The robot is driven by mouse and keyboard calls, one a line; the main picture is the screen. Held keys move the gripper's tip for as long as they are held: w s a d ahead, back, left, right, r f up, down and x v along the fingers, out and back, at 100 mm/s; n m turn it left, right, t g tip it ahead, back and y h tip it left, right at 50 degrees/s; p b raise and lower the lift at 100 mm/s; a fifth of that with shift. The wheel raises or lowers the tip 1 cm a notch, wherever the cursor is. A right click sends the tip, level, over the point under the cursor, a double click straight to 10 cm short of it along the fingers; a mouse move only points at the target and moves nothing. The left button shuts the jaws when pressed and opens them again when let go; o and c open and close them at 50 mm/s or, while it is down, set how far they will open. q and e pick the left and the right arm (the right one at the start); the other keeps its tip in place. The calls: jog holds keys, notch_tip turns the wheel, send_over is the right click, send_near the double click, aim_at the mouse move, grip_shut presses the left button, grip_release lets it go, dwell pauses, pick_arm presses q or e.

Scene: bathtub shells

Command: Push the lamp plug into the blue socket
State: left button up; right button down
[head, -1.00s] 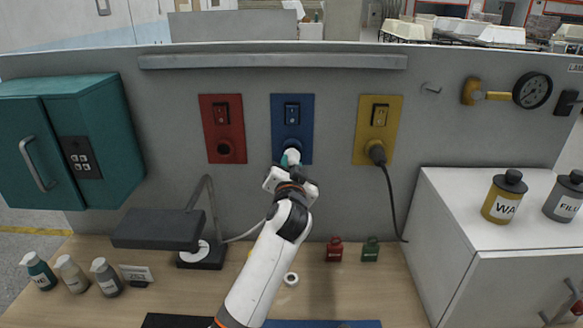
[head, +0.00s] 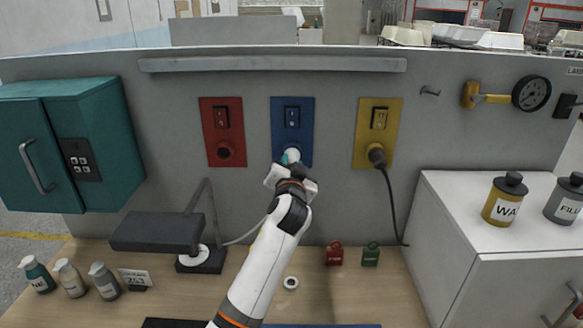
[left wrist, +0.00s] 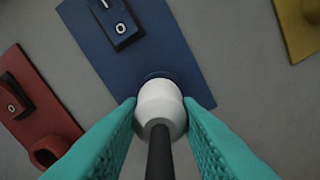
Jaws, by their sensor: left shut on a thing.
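The blue socket panel (head: 292,115) is on the wall between the red and yellow ones, with a rocker switch above its socket hole. My left gripper (head: 290,163) is at the lower part of this panel. In the left wrist view its teal fingers (left wrist: 160,122) are shut on the white lamp plug (left wrist: 160,104), whose dark cord runs back towards the camera. The plug's front end is at the dark round socket opening (left wrist: 158,76); how deep it sits I cannot tell. The desk lamp (head: 160,232) stands on the bench to the left. My right gripper is not in view.
The red socket panel (head: 222,132) is empty. The yellow panel (head: 378,130) holds a black plug with a hanging cord. A teal cabinet (head: 100,140) is at left, a white cabinet (head: 500,230) at right.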

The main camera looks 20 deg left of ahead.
pick_arm(q)
jog(key=shift+w+r, duration=0.1)
jog(key=shift+w, duration=0.05)
jog(key=o, duration=1.1)
jog(key=shift+w+a, duration=0.1)
jog(key=shift+w, duration=0.05)
jog(key=shift+c, duration=0.2)
jog(key=b+v, duration=0.3)
jog(key=v, duration=0.9)
